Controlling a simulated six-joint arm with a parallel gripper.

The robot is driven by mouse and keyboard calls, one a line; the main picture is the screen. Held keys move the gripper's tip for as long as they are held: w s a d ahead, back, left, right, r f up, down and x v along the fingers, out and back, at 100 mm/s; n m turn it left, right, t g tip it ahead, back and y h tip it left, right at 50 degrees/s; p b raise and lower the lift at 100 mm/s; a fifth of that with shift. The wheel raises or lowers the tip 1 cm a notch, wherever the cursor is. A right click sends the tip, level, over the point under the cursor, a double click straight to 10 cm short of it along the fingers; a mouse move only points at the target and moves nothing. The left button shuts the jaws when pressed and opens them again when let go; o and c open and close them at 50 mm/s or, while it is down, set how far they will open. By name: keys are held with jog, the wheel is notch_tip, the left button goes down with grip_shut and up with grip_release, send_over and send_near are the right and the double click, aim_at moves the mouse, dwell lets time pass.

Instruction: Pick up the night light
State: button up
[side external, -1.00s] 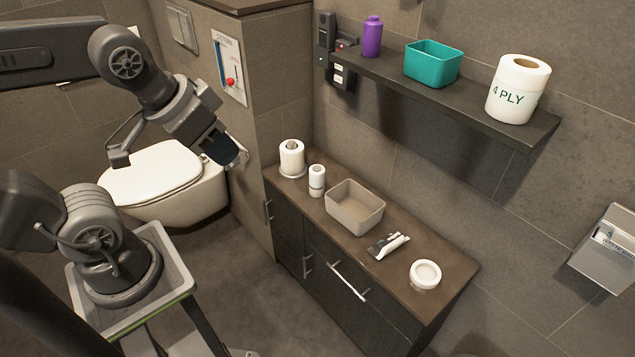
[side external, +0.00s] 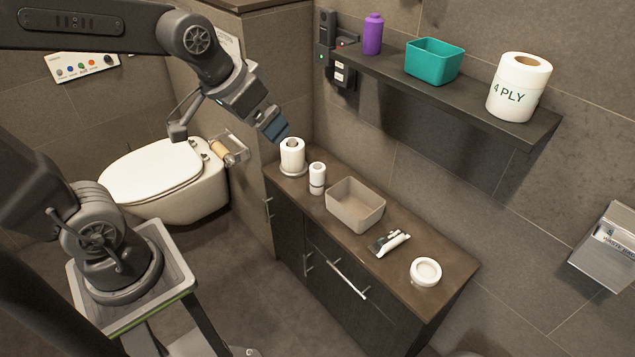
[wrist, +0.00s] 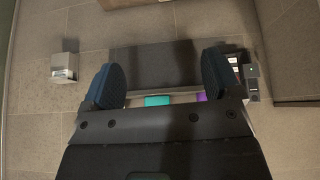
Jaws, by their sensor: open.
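I cannot tell for sure which thing is the night light. A small white cylinder with a band (side external: 317,178) stands upright on the dark vanity top (side external: 447,270), and a low round white piece (side external: 426,271) lies near its right end. My gripper (side external: 277,132) is above and slightly left of the white roll on a stand (side external: 292,155), touching nothing that I can make out. In the wrist view my gripper (wrist: 160,85) shows two blue-padded fingers wide apart with nothing between them. No vanity item shows in that view.
A beige bin (side external: 356,205) and a clipper-like tool (side external: 389,243) also stand on the vanity. Above is a wall shelf (side external: 450,95) with a purple bottle (side external: 373,34), a teal bin (side external: 433,61) and a large paper roll (side external: 518,87). A toilet (side external: 160,180) is at left.

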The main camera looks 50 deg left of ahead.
jog(key=w+a+f+n, duration=0.1)
jog(key=w+a+f, duration=0.1)
jog(key=w, duration=0.3)
jog(key=w+a+f, duration=0.2)
jog(key=w+f, duration=0.1)
jog(key=w, duration=0.3)
jog(key=n+y, duration=0.2)
jog(key=n, duration=0.1)
send_over(318, 166)
jog(key=s+d, duration=0.3)
jog(key=s, duration=0.3)
notch_tip(318, 166, down, 24)
jog(key=shift+y, duration=0.3)
jog(key=x, duration=0.8)
jog(key=shift+d+f, duration=0.1)
jog(key=shift+a+x, duration=0.2)
jog(key=shift+x, duration=1.35)
jog(key=shift+a+x, duration=0.15)
jog(key=shift+x, duration=1.4)
jog(key=c, duration=1.1)
jog(key=shift+w+r, duration=0.1)
jog(key=shift+r, duration=0.25)
jog(key=shift+c, duration=0.2)
